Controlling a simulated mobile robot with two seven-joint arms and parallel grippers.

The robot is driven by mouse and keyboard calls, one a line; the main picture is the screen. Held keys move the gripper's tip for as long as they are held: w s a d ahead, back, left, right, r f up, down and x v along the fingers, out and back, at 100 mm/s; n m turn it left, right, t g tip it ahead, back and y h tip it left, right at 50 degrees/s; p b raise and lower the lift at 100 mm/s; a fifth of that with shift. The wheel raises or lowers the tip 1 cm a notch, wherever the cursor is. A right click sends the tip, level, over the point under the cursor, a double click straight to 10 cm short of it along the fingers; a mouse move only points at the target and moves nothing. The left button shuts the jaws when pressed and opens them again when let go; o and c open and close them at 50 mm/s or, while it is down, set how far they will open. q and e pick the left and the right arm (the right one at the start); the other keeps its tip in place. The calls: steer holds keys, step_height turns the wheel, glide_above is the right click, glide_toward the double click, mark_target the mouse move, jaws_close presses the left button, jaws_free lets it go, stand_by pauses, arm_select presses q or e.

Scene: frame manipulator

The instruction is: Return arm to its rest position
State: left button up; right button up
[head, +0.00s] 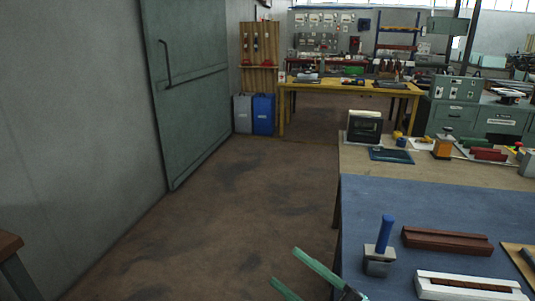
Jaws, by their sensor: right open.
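My right gripper (286,266) shows at the bottom of the head view, left of the workbench's near edge. Its two green fingers are spread apart with nothing between them, and they point up and to the left. The rest of my right arm is mostly cut off by the bottom edge of the view. My left gripper is not in view.
The bench has a blue mat (375,195). On it stand a blue-handled tool (386,232) in a metal block (379,265), a dark red grooved block (446,241) and a white grooved block (440,288). Open floor (220,235) lies left, before a green door (185,85).

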steer(key=w+d+f+m+t+h, duration=0.2)
steer(key=d+f+m+t+h, duration=0.4)
steer(key=f+m+h, duration=0.45)
steer(key=s+d+f+m+g+h+p, duration=0.1)
steer(key=s+d+f+m+g+h, duration=0.2)
steer(key=s+f, duration=0.4)
steer(key=s+d+f+m+g+h, duration=0.3)
steer(key=s+f+m+g, duration=0.2)
steer(key=f, duration=1)
steer(key=s+m, duration=0.1)
steer(key=s, duration=0.2)
steer(key=shift+s+f+h+p, duration=0.2)
steer(key=shift+s+h+p, duration=0.05)
steer(key=shift+h+p, duration=0.1)
